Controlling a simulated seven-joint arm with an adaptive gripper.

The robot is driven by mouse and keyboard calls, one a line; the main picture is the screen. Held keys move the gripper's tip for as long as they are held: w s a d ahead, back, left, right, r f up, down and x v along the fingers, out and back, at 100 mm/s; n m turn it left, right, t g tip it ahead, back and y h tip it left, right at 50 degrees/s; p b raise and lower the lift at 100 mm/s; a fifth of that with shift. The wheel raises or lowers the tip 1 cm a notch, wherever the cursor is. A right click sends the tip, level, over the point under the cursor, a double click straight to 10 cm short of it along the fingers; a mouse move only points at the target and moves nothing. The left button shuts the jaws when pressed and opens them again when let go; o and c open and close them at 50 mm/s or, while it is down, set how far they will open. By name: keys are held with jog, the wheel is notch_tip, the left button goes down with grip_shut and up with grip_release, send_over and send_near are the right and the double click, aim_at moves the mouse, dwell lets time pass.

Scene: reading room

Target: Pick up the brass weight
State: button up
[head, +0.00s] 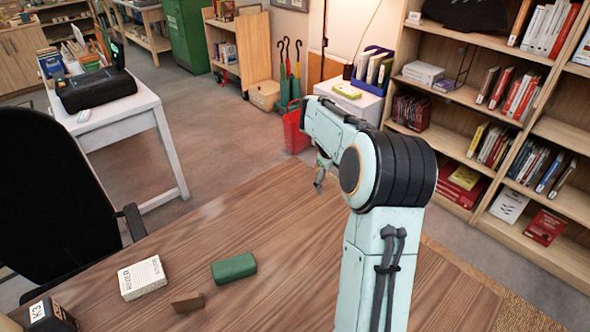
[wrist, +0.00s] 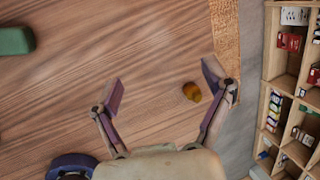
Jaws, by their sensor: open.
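The brass weight (wrist: 192,91) is a small orange-gold piece on the wooden table in the wrist view. It appears between my gripper's fingers, closer to the right one and near the table's edge. My gripper (wrist: 165,84) is open, with its two fingers spread wide and nothing held. In the head view my gripper (head: 320,181) is partly hidden behind my arm, over the far part of the table. The brass weight cannot be made out in the head view. The exact height of my gripper above the weight is hard to tell.
The wooden table (head: 290,225) also holds a green block (head: 234,269), a white book box (head: 142,278), a small brown piece (head: 188,302) and a dark box (head: 50,316) at the left. Bookshelves (head: 470,95) stand beyond at the right. The table's middle is clear.

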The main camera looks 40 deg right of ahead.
jog(key=s+d+f+m+y, duration=0.1)
jog(key=s+d+f+m, duration=0.1)
jog(key=s+f, duration=0.3)
jog(key=s+d+f+m+g+y, duration=0.1)
jog(key=s+d+f+m, duration=0.1)
jog(key=s+d+f, duration=0.3)
jog(key=s+d+f+m+y, duration=0.1)
jog(key=s+d+f+m, duration=0.1)
jog(key=s+f, duration=0.3)
jog(key=shift+s+d+f, duration=0.15)
jog(key=shift+s+d, duration=0.1)
jog(key=shift+s, duration=0.5)
jog(key=shift+s+d+f, duration=0.1)
jog(key=shift+s+d, duration=0.1)
jog(key=shift+s, duration=0.6)
jog(key=shift+s+d+f, duration=0.15)
jog(key=shift+s+d, duration=0.1)
jog(key=shift+s, duration=0.5)
notch_tip(320, 180, down, 7)
jog(key=shift+s+d+r, duration=0.1)
jog(key=shift+s+r, duration=0.05)
jog(key=shift+r, duration=0.05)
jog(key=c, duration=1.3)
